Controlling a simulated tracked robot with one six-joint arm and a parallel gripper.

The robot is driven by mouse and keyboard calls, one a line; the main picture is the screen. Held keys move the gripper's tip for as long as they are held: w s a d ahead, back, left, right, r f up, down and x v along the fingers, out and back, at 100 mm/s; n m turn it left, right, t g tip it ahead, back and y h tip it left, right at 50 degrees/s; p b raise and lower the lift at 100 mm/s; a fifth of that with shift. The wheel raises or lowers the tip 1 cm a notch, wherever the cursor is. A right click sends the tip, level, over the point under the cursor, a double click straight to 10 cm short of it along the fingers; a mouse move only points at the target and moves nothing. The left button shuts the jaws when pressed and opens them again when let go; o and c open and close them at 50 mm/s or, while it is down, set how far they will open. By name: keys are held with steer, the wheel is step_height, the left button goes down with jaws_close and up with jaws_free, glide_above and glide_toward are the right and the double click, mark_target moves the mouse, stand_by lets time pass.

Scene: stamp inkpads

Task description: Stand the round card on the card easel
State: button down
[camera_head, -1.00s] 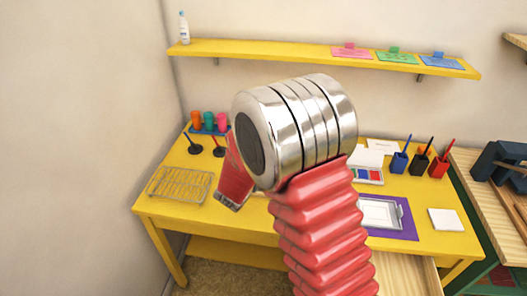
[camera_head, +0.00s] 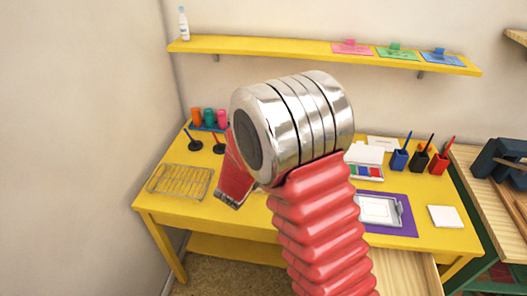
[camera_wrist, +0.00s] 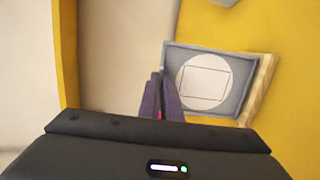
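In the wrist view, the two dark fingers of my gripper (camera_wrist: 161,83) are close together, with nothing clearly seen held between the tips. Just right of the tips is a grey rectangular plate (camera_wrist: 240,100) bearing a white round card (camera_wrist: 208,72) with a thin rectangle outline on it. The plate seems to lean on a tan wooden piece (camera_wrist: 264,88), perhaps the card easel. I cannot tell whether the fingertips touch the plate. In the head view, my arm hides the fingers and the middle of the desk; no round card shows there.
The yellow desk (camera_head: 290,222) carries a wire rack (camera_head: 180,182), several coloured pots, an ink palette (camera_head: 364,172) and a silver-framed tray (camera_head: 378,210) on a purple mat. A white square pad (camera_head: 445,217) lies at the right. A yellow shelf (camera_head: 280,50) runs above.

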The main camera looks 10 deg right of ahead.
stand_by(0.3)
steer(key=c, duration=1.9)
jaws_free()
steer(key=shift+f, duration=0.1)
steer(key=shift+s, duration=0.1)
steer(key=v, duration=1.3)
steer(key=shift+s+a, duration=0.25)
